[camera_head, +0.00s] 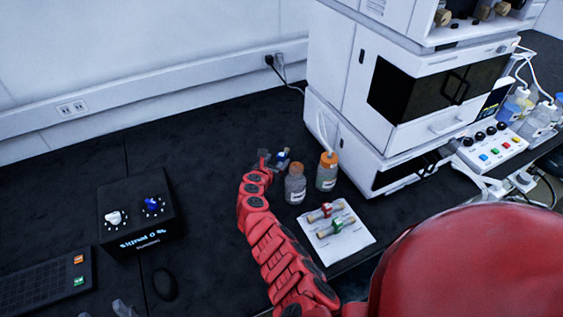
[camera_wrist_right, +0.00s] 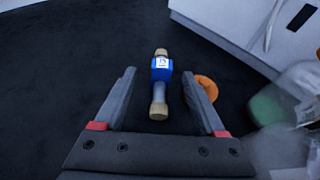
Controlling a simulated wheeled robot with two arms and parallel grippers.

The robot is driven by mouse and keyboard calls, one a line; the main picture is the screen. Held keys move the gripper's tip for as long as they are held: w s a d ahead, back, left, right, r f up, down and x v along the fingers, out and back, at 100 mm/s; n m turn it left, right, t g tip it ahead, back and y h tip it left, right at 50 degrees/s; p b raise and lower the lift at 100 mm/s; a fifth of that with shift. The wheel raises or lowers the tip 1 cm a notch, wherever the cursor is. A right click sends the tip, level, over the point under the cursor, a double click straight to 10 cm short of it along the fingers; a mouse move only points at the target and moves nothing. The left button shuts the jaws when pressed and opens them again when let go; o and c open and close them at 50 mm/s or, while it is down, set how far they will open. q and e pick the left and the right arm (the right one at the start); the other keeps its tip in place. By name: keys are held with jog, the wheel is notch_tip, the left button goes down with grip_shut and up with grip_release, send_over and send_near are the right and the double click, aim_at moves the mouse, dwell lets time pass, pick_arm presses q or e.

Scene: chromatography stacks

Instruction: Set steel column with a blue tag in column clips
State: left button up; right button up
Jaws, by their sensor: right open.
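The steel column with a blue tag (camera_wrist_right: 161,70) lies on the dark bench, with tan ends and a white label on the blue band. In the head view it shows small (camera_head: 283,156), behind the bottles. My right gripper (camera_head: 272,158) is beside it, low over the bench. In the right wrist view my right gripper (camera_wrist_right: 160,92) is open, with the column's near part between its fingers, apart from both. Grey tips at the head view's bottom left look like my left gripper (camera_head: 122,308); most of it is cut off. I cannot make out the column clips.
Two orange-capped bottles, one clear (camera_head: 295,187) and one with tubing (camera_head: 327,175), stand right of my right gripper. A white mat (camera_head: 350,247) holds columns with red and green tags. The white instrument stack (camera_head: 335,140) rises behind. A black signal box (camera_head: 140,215) stands left.

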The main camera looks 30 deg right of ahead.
aim_at(281, 159)
jog(key=b+x, duration=0.2)
jog(key=x, duration=0.1)
jog(key=f+b+x, duration=0.1)
jog(key=shift+s+d, duration=0.15)
jog(key=shift+s, duration=0.05)
jog(key=shift+w+d+b, duration=0.3)
jog(key=shift+w+b, duration=0.1)
jog(key=shift+b, duration=0.05)
grip_shut()
